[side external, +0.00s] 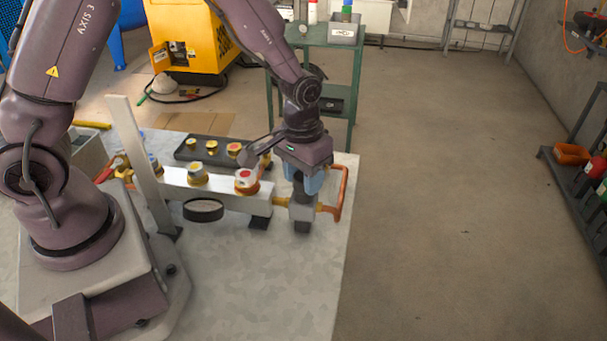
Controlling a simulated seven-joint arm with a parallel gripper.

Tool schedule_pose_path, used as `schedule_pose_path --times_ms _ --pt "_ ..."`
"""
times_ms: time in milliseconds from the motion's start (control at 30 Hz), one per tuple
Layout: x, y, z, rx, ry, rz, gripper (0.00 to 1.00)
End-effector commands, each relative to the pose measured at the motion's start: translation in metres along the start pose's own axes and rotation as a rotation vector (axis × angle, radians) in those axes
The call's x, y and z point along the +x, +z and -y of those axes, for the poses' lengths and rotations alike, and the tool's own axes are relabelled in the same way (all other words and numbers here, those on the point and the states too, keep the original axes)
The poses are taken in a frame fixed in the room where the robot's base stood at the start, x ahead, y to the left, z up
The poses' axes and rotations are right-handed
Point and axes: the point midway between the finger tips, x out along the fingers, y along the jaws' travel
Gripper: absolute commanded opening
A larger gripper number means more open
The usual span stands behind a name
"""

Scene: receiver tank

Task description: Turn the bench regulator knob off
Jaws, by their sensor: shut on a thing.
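A pale metal manifold bar (218,194) stands on the bench. A knob with a red top and orange base (246,181) and a grey-topped yellow knob (197,174) sit on it. I cannot tell which knob is the regulator's. My gripper (302,218) points down at the bar's right end, right of the red-topped knob and apart from it. It is shut on a part in line with the brass fitting (283,202); the jaws hide most of that part.
An orange hose (341,190) loops close to the gripper's right side. A round black-rimmed gauge (203,210) hangs at the bar's front. A dark tray (214,150) with several knobs lies behind. An upright plate (138,160) stands left. The bench's front (280,285) is clear.

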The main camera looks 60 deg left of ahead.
Motion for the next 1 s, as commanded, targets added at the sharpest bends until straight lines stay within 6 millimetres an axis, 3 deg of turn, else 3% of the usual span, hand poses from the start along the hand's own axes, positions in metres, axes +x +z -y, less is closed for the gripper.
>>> schedule_pose_path --times_ms 133,167,233,267,533,667,1000 --pt "0.0 -0.001 -0.001 -0.003 0.003 -0.003 0.18" --pt "0.0 -0.001 -0.001 -0.003 0.003 -0.003 0.48" --pt "0.0 -0.001 -0.001 -0.002 0.002 -0.003 0.64" --pt "0.0 -0.001 -0.001 -0.002 0.002 -0.002 0.67" --pt "-0.001 0.0 0.0 -0.001 0.001 -0.001 0.67" --pt "-0.012 -0.001 0.0 0.0 0.001 -0.003 0.67" --pt "-0.084 -0.001 -0.001 -0.001 0.004 -0.009 0.67"
